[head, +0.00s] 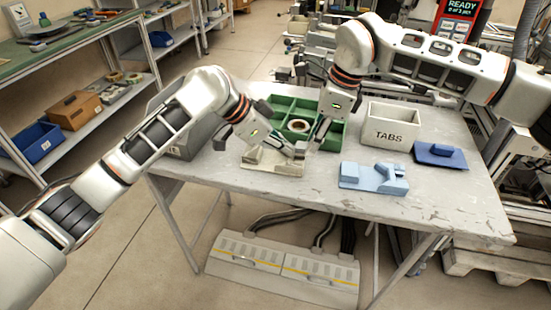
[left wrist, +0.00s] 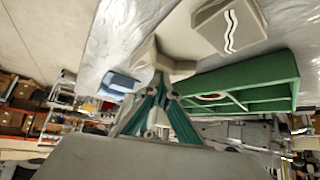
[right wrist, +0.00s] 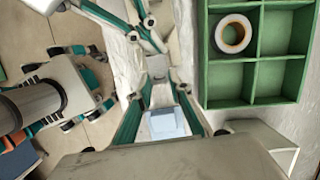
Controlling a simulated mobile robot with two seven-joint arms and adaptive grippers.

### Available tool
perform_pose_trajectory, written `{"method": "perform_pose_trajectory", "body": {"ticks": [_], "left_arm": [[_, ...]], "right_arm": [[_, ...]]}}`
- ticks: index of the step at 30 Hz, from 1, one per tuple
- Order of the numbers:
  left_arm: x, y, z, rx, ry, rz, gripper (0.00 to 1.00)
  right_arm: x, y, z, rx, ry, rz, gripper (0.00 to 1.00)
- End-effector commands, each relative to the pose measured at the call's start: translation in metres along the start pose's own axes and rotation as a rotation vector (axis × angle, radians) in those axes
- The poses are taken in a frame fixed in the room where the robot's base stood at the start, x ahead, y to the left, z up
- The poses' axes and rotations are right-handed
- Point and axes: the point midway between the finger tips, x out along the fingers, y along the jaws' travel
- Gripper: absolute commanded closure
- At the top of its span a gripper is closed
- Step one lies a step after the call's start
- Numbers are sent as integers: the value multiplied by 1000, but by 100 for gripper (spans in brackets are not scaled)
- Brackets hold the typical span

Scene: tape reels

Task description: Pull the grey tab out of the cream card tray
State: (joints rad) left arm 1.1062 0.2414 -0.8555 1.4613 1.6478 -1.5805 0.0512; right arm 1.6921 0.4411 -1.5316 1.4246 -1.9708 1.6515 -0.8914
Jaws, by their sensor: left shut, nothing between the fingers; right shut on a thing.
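The cream card tray (head: 270,163) lies on the worktable in front of the green divided tray. In the left wrist view, a cream part (left wrist: 160,62) shows just beyond the left fingertips. My left gripper (head: 288,148) is shut and empty, low over the card tray; I cannot tell whether it touches. My right gripper (head: 303,146) reaches down at the card tray's right end. I cannot tell how far the tab sits in the tray.
The green divided tray (head: 328,143) holds a tape reel (head: 299,126) close behind the grippers. A cream box marked TABS (head: 390,137) stands to its right. A light-blue block (head: 373,178) and dark-blue piece (head: 440,155) lie to the right. The front right tabletop is clear.

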Motion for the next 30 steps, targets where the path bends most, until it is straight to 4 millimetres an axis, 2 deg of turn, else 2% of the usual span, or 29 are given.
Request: {"method": "perform_pose_trajectory", "body": {"ticks": [1,15,30], "left_arm": [[9,4,10,-4,-18,12,100],[8,4,9,-4,-17,12,100],[-24,2,-21,0,-3,5,100]], "right_arm": [[1,0,-1,1,1,2,100],[0,0,-1,3,3,3,100],[-2,0,-1,3,4,3,100]]}}
